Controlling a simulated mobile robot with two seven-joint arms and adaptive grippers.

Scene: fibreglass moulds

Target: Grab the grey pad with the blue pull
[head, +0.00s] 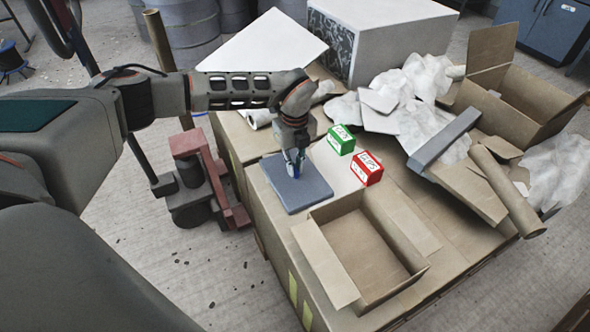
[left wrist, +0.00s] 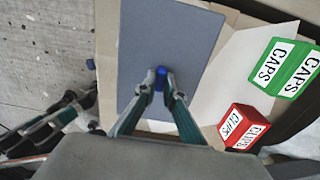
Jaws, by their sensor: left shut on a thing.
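The grey pad (head: 299,190) lies flat on the cardboard-covered worktop, near its left edge in the head view. It fills the upper middle of the left wrist view (left wrist: 165,45). The small blue pull (left wrist: 161,78) stands up from the pad's face. My left gripper (head: 293,168) points down over the pad, and its two fingertips close on the blue pull from both sides in the left wrist view (left wrist: 160,82). The fingers partly hide the pull in the head view. My right gripper is not in view.
A green CAPS box (head: 341,140) and a red CLIPS box (head: 367,168) stand right of the pad. An open cardboard box (head: 316,255) sits in front of it. Crumpled white sheets (head: 425,90), a grey bar (head: 444,138) and a cardboard tube (head: 507,191) crowd the right.

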